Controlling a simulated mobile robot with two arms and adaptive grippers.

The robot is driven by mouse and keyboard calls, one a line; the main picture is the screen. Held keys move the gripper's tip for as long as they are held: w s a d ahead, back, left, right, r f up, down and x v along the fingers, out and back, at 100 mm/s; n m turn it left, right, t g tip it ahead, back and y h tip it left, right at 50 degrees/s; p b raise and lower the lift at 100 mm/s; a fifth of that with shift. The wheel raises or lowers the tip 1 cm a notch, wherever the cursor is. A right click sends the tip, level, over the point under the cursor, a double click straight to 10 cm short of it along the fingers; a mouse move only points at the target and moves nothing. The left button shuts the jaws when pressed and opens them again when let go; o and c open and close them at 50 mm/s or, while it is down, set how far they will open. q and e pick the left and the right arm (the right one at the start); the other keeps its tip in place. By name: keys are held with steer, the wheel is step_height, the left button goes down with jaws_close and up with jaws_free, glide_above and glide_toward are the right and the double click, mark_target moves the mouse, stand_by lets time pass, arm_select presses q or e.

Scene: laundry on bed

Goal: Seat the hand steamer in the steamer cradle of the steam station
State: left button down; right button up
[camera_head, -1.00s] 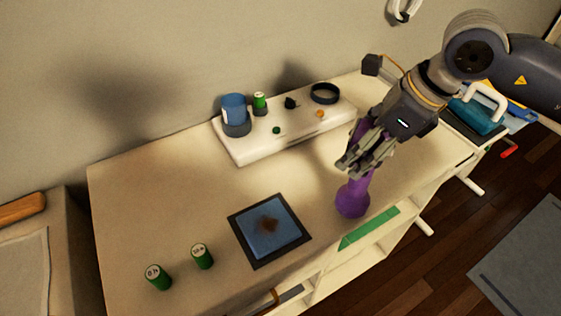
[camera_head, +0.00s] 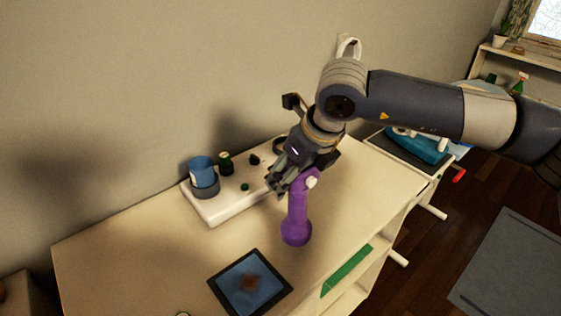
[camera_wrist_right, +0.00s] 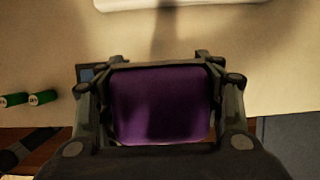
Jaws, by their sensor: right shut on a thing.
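The purple hand steamer (camera_head: 297,214) hangs upright under my right gripper (camera_head: 278,185), with its round end down, over the bench. My right gripper is shut on it; in the right wrist view the purple body (camera_wrist_right: 160,105) fills the space between the fingers. The white steam station (camera_head: 222,206) lies behind and to the left of the steamer. A dark ring (camera_head: 279,145) at its right end, perhaps the steamer cradle, is partly hidden by my gripper. I cannot tell how far the steamer is above the bench. My left gripper is not in view.
A dark-framed blue pad (camera_head: 250,284) with a brown stain lies in front. A green strip (camera_head: 346,270) lies along the bench's front edge. The bench top (camera_head: 130,265) is clear at left.

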steer(key=w+f+p, duration=0.4)
steer(key=w+p, duration=0.1)
steer(key=w, duration=0.5)
steer(key=shift+w+a+f, duration=0.15)
steer(key=shift+a, duration=0.3)
steer(key=shift+f, duration=0.15)
steer(key=o, duration=1.9)
